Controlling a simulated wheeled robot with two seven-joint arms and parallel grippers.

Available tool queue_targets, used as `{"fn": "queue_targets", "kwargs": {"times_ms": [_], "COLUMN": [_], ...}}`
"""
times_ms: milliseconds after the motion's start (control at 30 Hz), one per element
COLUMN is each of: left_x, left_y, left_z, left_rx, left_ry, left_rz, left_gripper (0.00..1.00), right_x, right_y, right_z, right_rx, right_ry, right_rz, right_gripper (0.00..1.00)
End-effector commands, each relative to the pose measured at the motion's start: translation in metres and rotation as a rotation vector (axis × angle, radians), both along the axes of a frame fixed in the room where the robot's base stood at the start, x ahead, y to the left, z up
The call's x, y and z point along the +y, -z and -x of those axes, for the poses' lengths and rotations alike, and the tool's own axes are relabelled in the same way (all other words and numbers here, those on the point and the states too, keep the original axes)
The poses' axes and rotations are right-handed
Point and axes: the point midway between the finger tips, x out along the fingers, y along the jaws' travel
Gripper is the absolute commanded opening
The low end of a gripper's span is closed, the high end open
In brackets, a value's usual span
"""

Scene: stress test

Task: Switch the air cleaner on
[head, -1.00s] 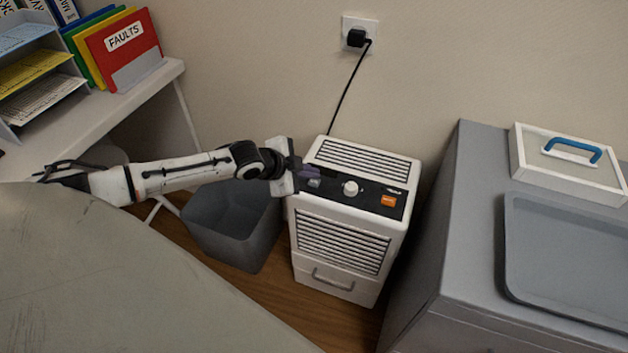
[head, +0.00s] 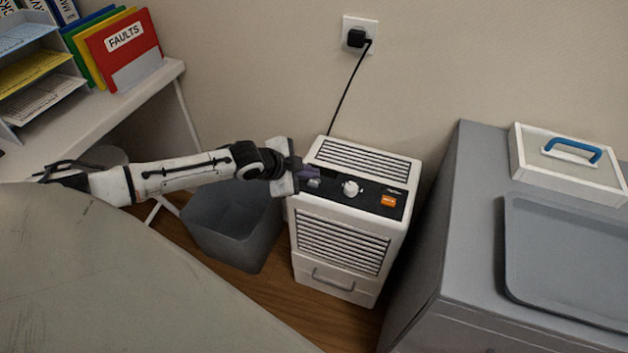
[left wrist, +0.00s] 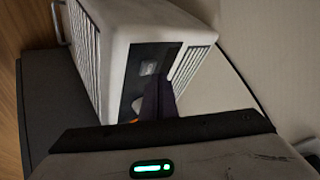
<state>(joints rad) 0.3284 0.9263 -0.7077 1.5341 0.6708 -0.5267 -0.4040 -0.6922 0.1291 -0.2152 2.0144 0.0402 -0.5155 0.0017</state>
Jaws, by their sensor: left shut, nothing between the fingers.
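The air cleaner (head: 342,241) is a white upright box with a top grille and a front grille, standing on the floor against the wall. Its sloping black control panel (head: 366,189) carries a white knob (head: 350,188), an orange patch (head: 388,200) and a small grey switch (head: 313,183) at the left end. My left gripper (head: 316,173) is shut and empty, with its purple fingers over the panel's left end, by the grey switch. In the left wrist view the fingers (left wrist: 160,88) point at the panel beside the grey switch (left wrist: 149,68). I cannot tell whether they touch it. My right gripper is not visible.
A black plug (head: 356,38) with a cable is in the wall socket. A dark bin (head: 238,241) stands left of the cleaner, under my left arm. A grey cabinet (head: 415,290) with a tray (head: 570,255) and a white case (head: 570,172) stands close on the right.

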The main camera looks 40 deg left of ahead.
Motion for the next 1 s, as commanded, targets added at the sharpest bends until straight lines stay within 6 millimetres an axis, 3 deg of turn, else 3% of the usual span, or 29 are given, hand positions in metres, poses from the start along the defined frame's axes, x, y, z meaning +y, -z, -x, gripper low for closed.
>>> {"fn": "queue_targets", "kwargs": {"times_ms": [1000], "left_x": [0.0002], "left_y": [0.0092], "left_z": [0.0001], "left_rx": [0.000], "left_ry": [0.000], "left_rz": [-0.001], "left_gripper": [0.00], "right_x": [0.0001], "right_y": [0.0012], "right_z": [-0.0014], "right_rx": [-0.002], "right_ry": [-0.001], "right_rz": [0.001], "right_gripper": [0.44]}}
